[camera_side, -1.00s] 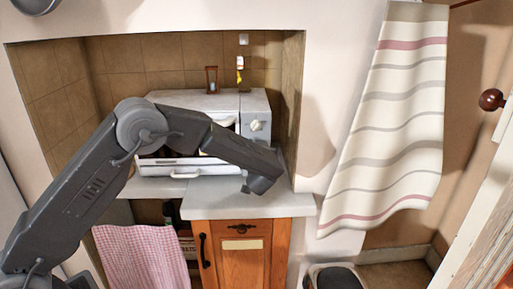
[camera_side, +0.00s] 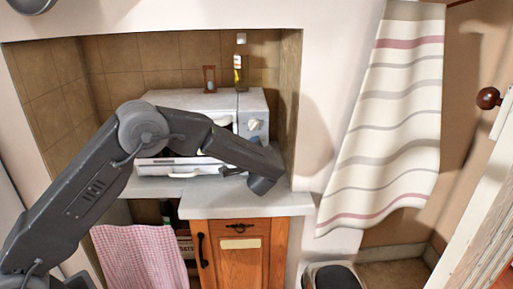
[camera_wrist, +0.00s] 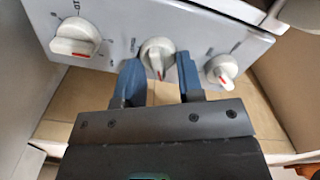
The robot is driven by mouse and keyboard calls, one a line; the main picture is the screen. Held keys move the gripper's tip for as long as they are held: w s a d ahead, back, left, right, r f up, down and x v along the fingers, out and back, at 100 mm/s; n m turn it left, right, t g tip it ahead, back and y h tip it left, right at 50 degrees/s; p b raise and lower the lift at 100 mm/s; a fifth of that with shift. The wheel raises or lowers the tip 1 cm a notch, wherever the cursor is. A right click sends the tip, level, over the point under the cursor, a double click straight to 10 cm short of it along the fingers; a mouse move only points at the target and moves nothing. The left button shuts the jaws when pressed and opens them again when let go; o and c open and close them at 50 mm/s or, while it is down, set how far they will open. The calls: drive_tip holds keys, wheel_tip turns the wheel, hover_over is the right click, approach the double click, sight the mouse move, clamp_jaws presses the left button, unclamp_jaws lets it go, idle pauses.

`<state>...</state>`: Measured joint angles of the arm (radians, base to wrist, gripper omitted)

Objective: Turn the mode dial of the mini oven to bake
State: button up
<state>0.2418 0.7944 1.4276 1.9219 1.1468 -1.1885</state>
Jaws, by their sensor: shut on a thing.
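The white mini oven (camera_side: 188,100) stands on the counter in the alcove. In the wrist view its control panel (camera_wrist: 112,25) has three white dials with red pointer marks: a left dial (camera_wrist: 75,37), a middle dial (camera_wrist: 156,52) and a right dial (camera_wrist: 221,70). My gripper (camera_wrist: 158,62) has its two blue fingers on either side of the middle dial and is shut on it. That dial's red mark points down. The panel's print is too small to read, so I cannot tell the modes. In the side view my arm hides much of the oven front.
A small hourglass-like timer (camera_side: 209,78) and a yellow-labelled bottle (camera_side: 238,72) stand on the oven. The counter's front edge (camera_side: 245,205) is below my wrist. A checked towel (camera_side: 140,257) hangs underneath. A striped curtain (camera_side: 390,120) hangs at the right.

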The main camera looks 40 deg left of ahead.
drive_tip(key=m, duration=0.7)
drive_tip(key=f+m, duration=0.1)
drive_tip(key=m, duration=0.3)
idle(0.5)
drive_tip(key=o, duration=0.9)
drive_tip(key=shift+c, duration=0.2)
drive_tip(key=v, duration=1.4)
drive_tip(key=shift+r, duration=0.1)
